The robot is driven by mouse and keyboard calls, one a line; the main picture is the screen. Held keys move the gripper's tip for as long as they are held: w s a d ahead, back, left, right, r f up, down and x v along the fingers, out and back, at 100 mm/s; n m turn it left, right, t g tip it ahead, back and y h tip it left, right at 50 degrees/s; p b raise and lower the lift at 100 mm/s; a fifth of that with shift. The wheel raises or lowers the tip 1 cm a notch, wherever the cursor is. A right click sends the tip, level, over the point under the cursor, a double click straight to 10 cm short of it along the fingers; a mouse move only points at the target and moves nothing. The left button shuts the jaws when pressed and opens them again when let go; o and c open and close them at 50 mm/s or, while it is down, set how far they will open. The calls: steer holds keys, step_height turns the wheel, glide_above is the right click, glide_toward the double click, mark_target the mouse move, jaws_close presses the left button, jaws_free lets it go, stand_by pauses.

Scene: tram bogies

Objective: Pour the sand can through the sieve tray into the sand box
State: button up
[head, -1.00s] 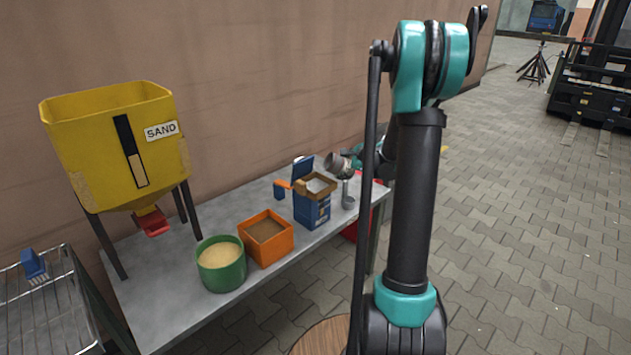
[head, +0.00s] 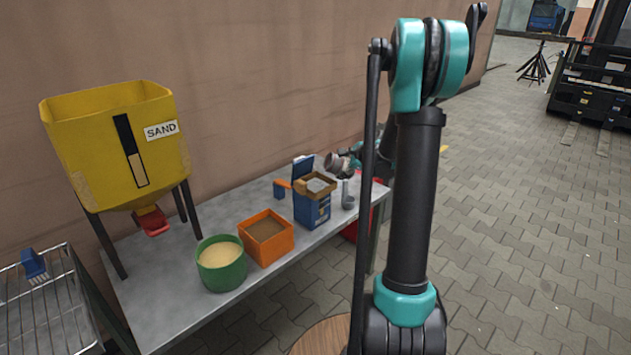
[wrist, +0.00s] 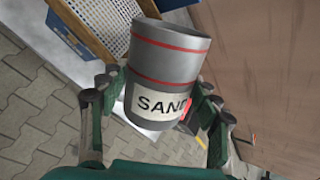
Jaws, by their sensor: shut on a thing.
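My gripper (wrist: 157,92) is shut on the sand can (wrist: 168,60), a grey cylinder with red bands and a SAND label. In the head view the can (head: 336,163) is tilted at the back right of the table, beyond and slightly right of the sand box. The sand box (head: 312,210) is blue. The sieve tray (head: 311,188), tan-framed, sits on top of it with pale grey material showing. In the wrist view the mesh of the sieve tray (wrist: 103,22) lies beyond the can. The can's contents are hidden, and no falling sand is visible.
A grey cylinder (head: 348,194) stands right of the sand box. An orange box (head: 266,240) and a green tub (head: 221,264) stand to its left on the grey table (head: 165,290). A yellow sand hopper (head: 105,150) stands at the left. The wall is close behind.

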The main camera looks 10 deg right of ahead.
mark_target(338, 159)
steer(key=shift+a+r+n+h, duration=0.15)
steer(key=shift+r+n+h, duration=0.3)
steer(key=shift+h, duration=0.15)
stand_by(1.6)
steer(key=shift+a+r+n+h+p, duration=0.2)
steer(key=shift+a+r+h+p, duration=0.15)
steer(key=shift+a+h, duration=0.15)
steer(key=shift+a+r+n+h+p, duration=0.15)
steer(key=shift+a+r+h+p, duration=0.2)
steer(key=shift+a, duration=0.2)
stand_by(1.9)
steer(key=shift+f, duration=0.1)
